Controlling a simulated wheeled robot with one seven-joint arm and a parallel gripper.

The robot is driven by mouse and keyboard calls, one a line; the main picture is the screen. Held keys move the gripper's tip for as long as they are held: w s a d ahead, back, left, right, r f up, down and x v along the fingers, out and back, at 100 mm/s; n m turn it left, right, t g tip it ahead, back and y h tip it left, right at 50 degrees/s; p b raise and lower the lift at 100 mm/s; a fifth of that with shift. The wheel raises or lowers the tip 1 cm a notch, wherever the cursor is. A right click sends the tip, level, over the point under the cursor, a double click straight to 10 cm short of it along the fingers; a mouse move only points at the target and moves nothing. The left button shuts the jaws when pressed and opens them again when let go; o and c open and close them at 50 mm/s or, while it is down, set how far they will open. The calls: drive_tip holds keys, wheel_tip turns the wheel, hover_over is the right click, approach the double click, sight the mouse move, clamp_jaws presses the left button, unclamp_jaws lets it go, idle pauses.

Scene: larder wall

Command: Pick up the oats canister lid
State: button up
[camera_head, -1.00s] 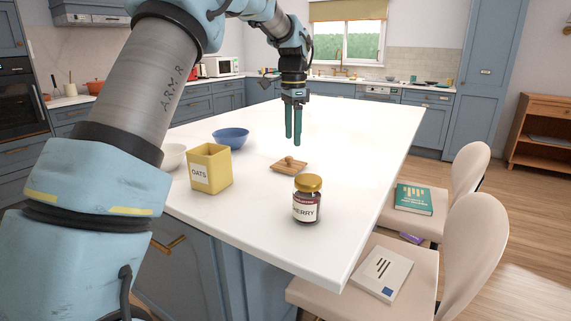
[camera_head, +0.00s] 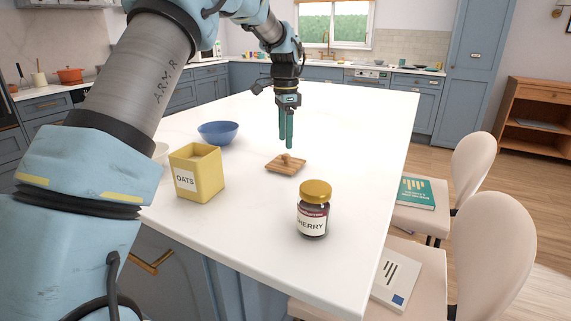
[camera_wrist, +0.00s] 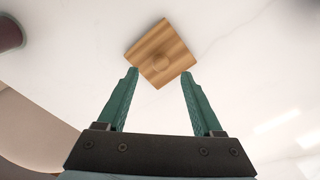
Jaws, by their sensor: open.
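The oats canister lid (camera_head: 286,165) is a small square wooden lid with a round knob, lying flat on the white island top. It also shows in the wrist view (camera_wrist: 160,54), turned at an angle just beyond the fingertips. The yellow oats canister (camera_head: 197,173) stands to the left of the lid, its top without a lid. My gripper (camera_head: 286,144) points down with its green fingers just above and behind the lid in the head view. In the wrist view my gripper (camera_wrist: 160,75) is open and empty, its fingers apart.
A cherry jar (camera_head: 314,209) with a gold cap stands to the right of the lid near the island's edge. A blue bowl (camera_head: 218,132) and a partly hidden white bowl (camera_head: 161,152) stand to the left. Chairs holding books line the right side. The far island top is clear.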

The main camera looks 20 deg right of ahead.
sight(286, 155)
wheel_tip(286, 155, down, 5)
drive_tip(key=shift+d+f+p, duration=0.1)
drive_tip(key=shift+p, duration=0.7)
drive_tip(key=shift+c, duration=0.3)
clamp_jaws()
